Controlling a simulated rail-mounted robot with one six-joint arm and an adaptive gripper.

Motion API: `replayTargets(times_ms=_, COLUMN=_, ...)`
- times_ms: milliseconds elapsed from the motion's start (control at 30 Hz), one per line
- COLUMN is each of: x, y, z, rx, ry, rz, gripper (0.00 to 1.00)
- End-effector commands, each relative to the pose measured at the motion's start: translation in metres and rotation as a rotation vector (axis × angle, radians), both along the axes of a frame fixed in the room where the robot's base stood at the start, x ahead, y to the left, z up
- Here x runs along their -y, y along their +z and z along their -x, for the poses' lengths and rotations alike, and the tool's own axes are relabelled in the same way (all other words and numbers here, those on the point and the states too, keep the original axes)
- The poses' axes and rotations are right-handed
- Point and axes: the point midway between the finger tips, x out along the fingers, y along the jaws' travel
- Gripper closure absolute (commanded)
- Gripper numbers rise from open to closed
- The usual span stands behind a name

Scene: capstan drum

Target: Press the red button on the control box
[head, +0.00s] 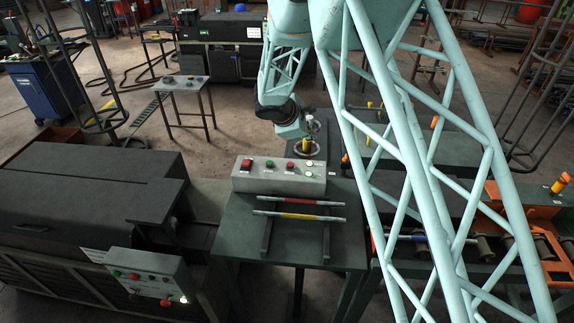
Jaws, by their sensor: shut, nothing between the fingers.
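A grey control box (270,184) stands on the dark green table in the middle of the head view. My gripper (306,144) is shut and empty, just behind the box's right end. It is above or beside a dark ring (303,150), and I cannot tell whether it touches it. It is apart from the box's buttons.
A second control panel (150,265) with red and lit buttons is at lower left. My lattice arm covers much of the right side.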

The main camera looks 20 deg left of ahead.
Motion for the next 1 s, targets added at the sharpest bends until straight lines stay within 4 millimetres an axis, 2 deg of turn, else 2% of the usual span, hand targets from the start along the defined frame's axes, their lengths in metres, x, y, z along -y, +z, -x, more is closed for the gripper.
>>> replayTargets(times_ms=200, x=-0.037, y=-0.025, z=-0.004, rx=0.011, ry=0.119, rz=0.072, gripper=1.0)
replayTargets(times_ms=400, x=-0.056, y=-0.038, z=-0.006, rx=0.018, ry=0.186, rz=0.113, gripper=1.0)
replayTargets(times_ms=600, x=-0.063, y=-0.043, z=-0.006, rx=0.022, ry=0.211, rz=0.127, gripper=1.0)
replayTargets(times_ms=1000, x=-0.063, y=-0.044, z=-0.006, rx=0.022, ry=0.211, rz=0.127, gripper=1.0)
